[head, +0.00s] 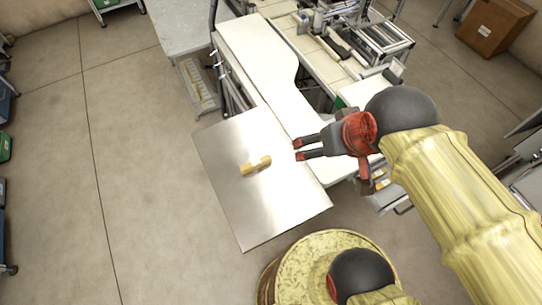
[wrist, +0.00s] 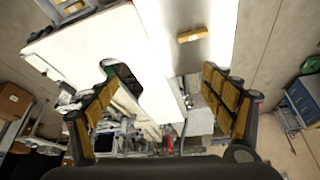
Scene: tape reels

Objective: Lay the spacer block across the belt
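A small yellow-tan block (head: 256,166), which looks like the spacer block, lies on a bare shiny metal plate (head: 235,205). The block also shows near the top of the wrist view (wrist: 192,35). My gripper (head: 298,150) is right of the block in the head view, with its two fingers apart and nothing between them. The open fingers frame the wrist view (wrist: 160,82), and the block is beyond their tips, not touched. I cannot tell for certain which surface is the belt; rails and rollers (head: 345,45) stand at the top right.
A white worktop (head: 262,60) with a curved cut edge adjoins the metal plate. A grey table (head: 183,22) stands behind it. A cardboard box (head: 494,27) is at the far right. The plate around the block is clear, and open floor (head: 130,150) lies to the left.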

